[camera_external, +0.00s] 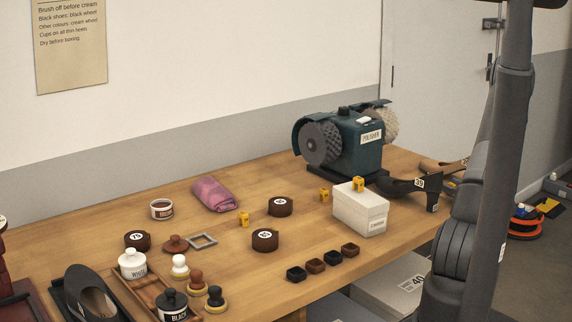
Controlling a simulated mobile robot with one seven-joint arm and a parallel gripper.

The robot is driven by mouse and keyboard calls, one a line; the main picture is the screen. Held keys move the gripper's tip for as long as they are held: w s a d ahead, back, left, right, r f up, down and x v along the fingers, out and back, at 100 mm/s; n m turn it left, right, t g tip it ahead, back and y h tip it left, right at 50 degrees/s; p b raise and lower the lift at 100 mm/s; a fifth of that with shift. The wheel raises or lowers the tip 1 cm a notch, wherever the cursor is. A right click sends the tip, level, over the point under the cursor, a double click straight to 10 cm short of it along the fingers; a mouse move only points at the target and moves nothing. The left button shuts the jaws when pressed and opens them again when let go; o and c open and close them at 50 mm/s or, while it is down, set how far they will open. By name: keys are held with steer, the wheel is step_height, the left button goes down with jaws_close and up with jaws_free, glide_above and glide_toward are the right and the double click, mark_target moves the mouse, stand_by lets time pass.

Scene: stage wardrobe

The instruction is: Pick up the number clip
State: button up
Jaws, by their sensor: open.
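Three small yellow pieces with dark marks look like number clips, though the marks are too small to read. A second yellow clip (324,195) stands on the table just left of a white box (360,211). A third yellow clip (359,184) is at the top of that box; whether it rests on the lid or stands behind it, I cannot tell. My arm rises at the right, apart from all three.
A green polisher (343,141) stands at the back of the table (215,257). Dark numbered discs (265,240), a purple cloth (214,194), a square frame (202,241) and several small dark cups (315,266) lie around.

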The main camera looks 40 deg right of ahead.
steer(key=shift+c, duration=0.5)
jaws_close()
